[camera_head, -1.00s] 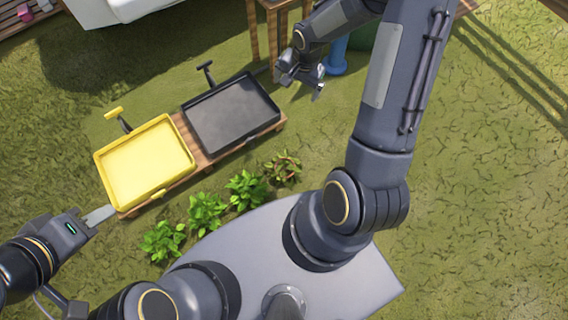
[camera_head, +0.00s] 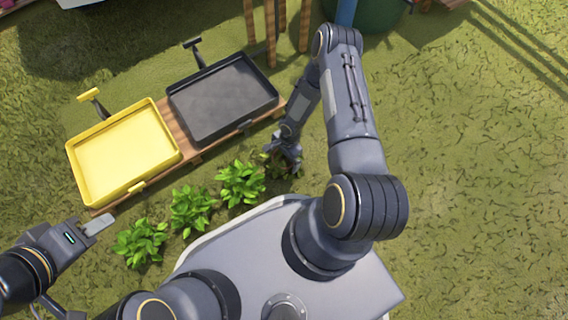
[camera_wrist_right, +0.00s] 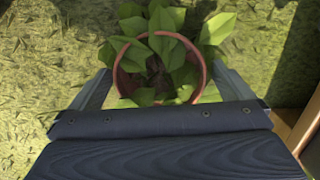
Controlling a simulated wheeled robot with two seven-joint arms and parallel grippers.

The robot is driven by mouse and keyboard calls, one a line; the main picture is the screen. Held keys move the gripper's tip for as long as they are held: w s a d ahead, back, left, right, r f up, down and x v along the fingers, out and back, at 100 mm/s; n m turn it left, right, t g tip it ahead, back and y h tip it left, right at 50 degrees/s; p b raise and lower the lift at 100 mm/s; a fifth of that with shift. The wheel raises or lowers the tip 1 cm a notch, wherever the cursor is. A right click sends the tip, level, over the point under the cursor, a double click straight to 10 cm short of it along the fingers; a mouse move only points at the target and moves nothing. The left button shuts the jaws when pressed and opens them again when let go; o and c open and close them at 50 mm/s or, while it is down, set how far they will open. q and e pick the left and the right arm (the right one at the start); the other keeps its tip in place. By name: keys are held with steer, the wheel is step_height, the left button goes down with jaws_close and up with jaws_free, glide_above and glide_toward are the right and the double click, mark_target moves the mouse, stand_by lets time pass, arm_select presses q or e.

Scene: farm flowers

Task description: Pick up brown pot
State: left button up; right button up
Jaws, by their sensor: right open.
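The brown pot (camera_wrist_right: 203,72), reddish-brown and round with a leafy green plant in it, is in the upper middle of the right wrist view. My right gripper (camera_head: 287,160) is open, with a finger on each side of the pot; I cannot tell whether they touch it. In the head view this gripper hides most of the pot, and only some of its leaves (camera_head: 272,163) show. My left gripper (camera_head: 98,225) is at the lower left, away from the pot. I cannot see whether its fingers are apart.
Three green plants (camera_head: 240,182) stand in a row left of the pot. Behind them, a yellow tray (camera_head: 125,152) and a black tray (camera_head: 222,98) rest on a wooden pallet (camera_head: 190,160). Wooden legs (camera_head: 270,35) stand at the back. Grass on the right is clear.

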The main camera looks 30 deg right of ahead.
mark_target(283, 160)
steer(key=f, duration=0.1)
steer(key=f+b, duration=0.1)
steer(key=f, duration=0.1)
steer(key=shift+a, duration=0.3)
steer(key=shift+c, duration=0.4)
steer(key=c, duration=1.1)
steer(key=shift+r, duration=0.15)
